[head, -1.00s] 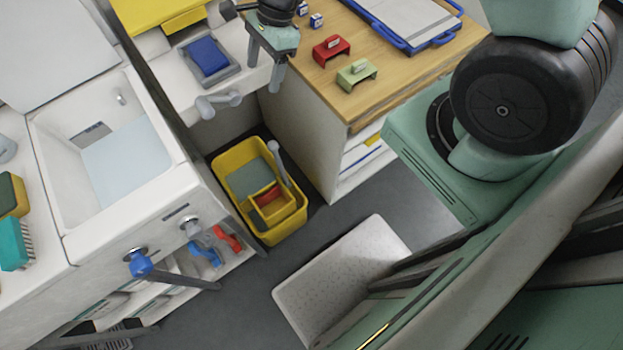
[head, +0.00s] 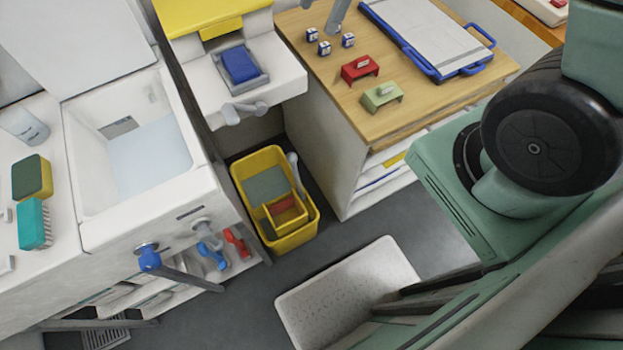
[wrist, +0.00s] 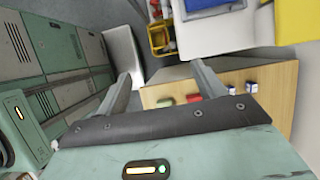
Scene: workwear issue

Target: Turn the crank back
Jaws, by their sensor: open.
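A grey crank (head: 245,111) is on the front of the white machine (head: 285,83), below a blue pad (head: 239,66) in a grey tray. Its handle lies nearly level across the front. My gripper (wrist: 166,80) is open and empty in the wrist view, its two grey fingers well apart. In the head view only a grey part, apparently a finger, shows at the top edge above the wooden counter, to the right of the crank and apart from it. I cannot make out the crank clearly in the wrist view.
A yellow bucket (head: 304,222) stands on the floor below. A sink (head: 90,190) is at left.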

